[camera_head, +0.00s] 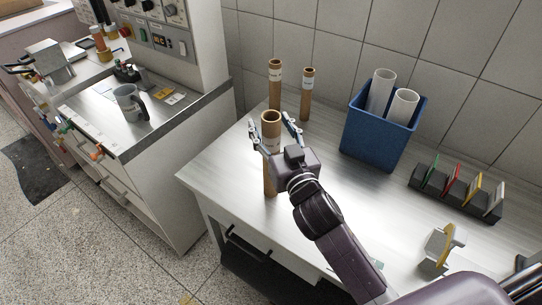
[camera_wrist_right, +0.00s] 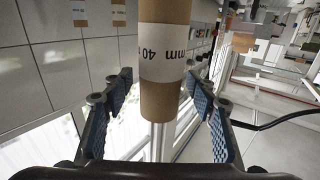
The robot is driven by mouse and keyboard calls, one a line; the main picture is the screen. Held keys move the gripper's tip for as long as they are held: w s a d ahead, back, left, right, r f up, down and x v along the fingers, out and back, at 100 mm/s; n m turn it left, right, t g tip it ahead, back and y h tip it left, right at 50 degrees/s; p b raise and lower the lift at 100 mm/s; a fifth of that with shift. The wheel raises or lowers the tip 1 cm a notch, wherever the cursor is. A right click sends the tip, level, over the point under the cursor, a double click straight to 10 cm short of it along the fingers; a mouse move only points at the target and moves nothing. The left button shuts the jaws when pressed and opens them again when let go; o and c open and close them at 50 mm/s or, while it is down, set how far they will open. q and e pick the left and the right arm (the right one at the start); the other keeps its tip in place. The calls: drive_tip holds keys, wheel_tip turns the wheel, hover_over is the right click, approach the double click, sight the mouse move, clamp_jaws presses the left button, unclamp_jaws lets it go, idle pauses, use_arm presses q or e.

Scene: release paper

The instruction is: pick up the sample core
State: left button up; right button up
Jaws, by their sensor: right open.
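Three brown tubes with white labels stand upright on the metal table. The nearest tube (camera_head: 270,183), likely the sample core, stands between the spread fingers of my right gripper (camera_head: 270,129). In the right wrist view this tube (camera_wrist_right: 160,102) shows an upside-down label reading "40 mm". There my open right gripper (camera_wrist_right: 156,90) has a blue-padded finger on each side of it, with visible gaps. The other two tubes, a taller one (camera_head: 275,85) and a shorter one (camera_head: 307,95), stand behind it near the wall. My left gripper is not in view.
A blue bin (camera_head: 372,142) with two white rolls stands at the back right of the tubes. A dark rack (camera_head: 456,192) with coloured cards and a grey-yellow device (camera_head: 437,247) lie further right. A grey mug (camera_head: 130,103) stands on the left counter.

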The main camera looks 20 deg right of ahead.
drive_tip(key=c, duration=1)
clamp_jaws()
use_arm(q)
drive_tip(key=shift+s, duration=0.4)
use_arm(e)
drive_tip(key=shift+r, duration=0.15)
